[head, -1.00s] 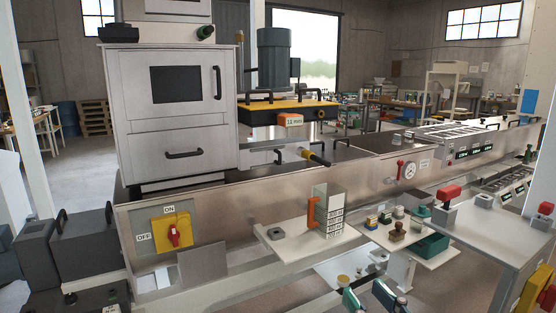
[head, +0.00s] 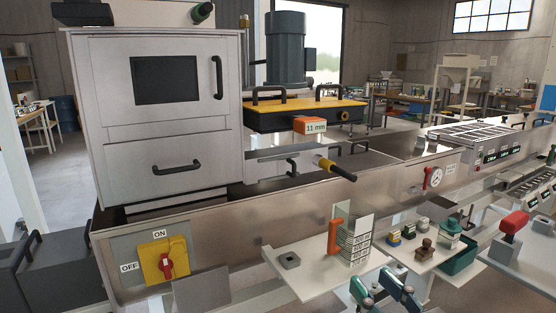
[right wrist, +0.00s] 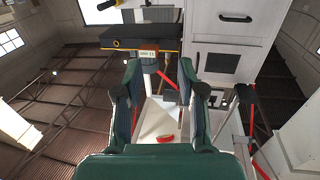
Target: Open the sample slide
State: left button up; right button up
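What looks like the sample slide is a grey bar with a yellow-collared black handle (head: 337,169). It sticks out to the right below the yellow-topped agitator unit (head: 305,113). I cannot tell how far out it is. My right gripper (head: 374,281) is at the bottom of the head view, low in front of the small shelf and well apart from the handle. In the right wrist view, its green fingers (right wrist: 160,72) are spread with nothing between them. The handle's yellow part appears at the top edge there (right wrist: 115,4). My left gripper is not in view.
A steel cabinet (head: 173,110) stands left of the handle. A white shelf (head: 312,277) with an orange-handled rack (head: 356,240) juts out below it. Small stamp-like items and a green bin (head: 460,259) are to the right. A yellow ON/OFF switch (head: 163,261) is at lower left.

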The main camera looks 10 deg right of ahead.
aim_at(287, 166)
jog(key=i, duration=1.05)
jog(key=z, duration=0.1)
